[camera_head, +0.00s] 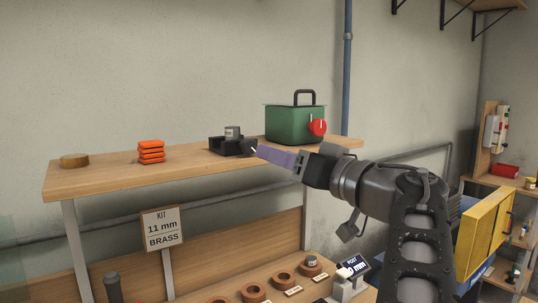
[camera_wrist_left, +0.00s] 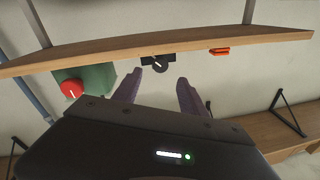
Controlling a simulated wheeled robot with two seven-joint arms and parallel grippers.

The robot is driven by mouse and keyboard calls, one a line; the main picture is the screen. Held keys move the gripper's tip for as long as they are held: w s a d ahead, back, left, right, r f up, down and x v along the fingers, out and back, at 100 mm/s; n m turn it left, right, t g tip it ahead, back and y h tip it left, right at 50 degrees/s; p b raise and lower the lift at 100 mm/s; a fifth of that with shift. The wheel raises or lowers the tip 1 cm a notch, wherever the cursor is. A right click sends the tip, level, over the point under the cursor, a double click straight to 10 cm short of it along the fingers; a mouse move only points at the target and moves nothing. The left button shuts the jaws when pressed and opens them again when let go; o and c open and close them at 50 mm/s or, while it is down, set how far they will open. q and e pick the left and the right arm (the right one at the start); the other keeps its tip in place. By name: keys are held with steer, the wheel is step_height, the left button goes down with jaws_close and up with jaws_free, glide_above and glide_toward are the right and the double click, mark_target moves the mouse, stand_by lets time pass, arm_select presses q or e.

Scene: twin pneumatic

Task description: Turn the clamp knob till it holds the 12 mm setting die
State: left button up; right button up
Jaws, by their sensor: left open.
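The black clamp (camera_head: 222,147) sits on the upper wooden shelf, with a short grey cylinder, apparently the setting die (camera_head: 232,132), standing upright in it. I cannot read a size on it. The round black clamp knob (camera_head: 249,148) is on the clamp's right side; in the left wrist view the knob (camera_wrist_left: 158,65) shows a white pointer line. My left gripper (camera_head: 262,152) has purple fingers pointing at the knob. In the left wrist view the open fingers (camera_wrist_left: 159,80) lie either side of the line to the knob; contact cannot be told. My right gripper is not in view.
A green box (camera_head: 290,124) with a red knob (camera_head: 317,127) stands right of the clamp, close to my left gripper. Orange blocks (camera_head: 151,152) and a brass-coloured disc (camera_head: 75,161) lie left on the shelf (camera_head: 110,177). A sign (camera_head: 162,228) reads KIT 11 mm BRASS. Rings (camera_head: 254,292) sit below.

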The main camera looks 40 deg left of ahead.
arm_select(q)
steer(key=shift+d, duration=0.15)
step_height(320, 180, up, 8)
steer(key=s+d+m+t+h+p, duration=0.1)
steer(key=s+d+m+t+p, duration=0.3)
steer(key=p, duration=0.7)
steer(key=a+f+m+p, duration=0.1)
steer(key=f+m+p, duration=0.1)
steer(key=m, duration=0.8)
steer(key=w+a+f+m+p, duration=0.1)
steer(key=a+f+m+p, duration=0.1)
steer(key=m, duration=0.9)
steer(key=a+f+m+h+p, duration=0.1)
steer(key=f+m+p, duration=0.1)
steer(key=m, duration=0.8)
steer(key=shift+w+a+f+m, duration=0.1)
steer(key=shift+a+f+m, duration=0.05)
steer(key=shift+f, duration=0.2)
steer(key=shift+w+a+f+m, duration=0.1)
steer(key=shift+f+m, duration=0.05)
steer(key=shift+f, duration=0.2)
steer(key=shift+a, duration=0.1)
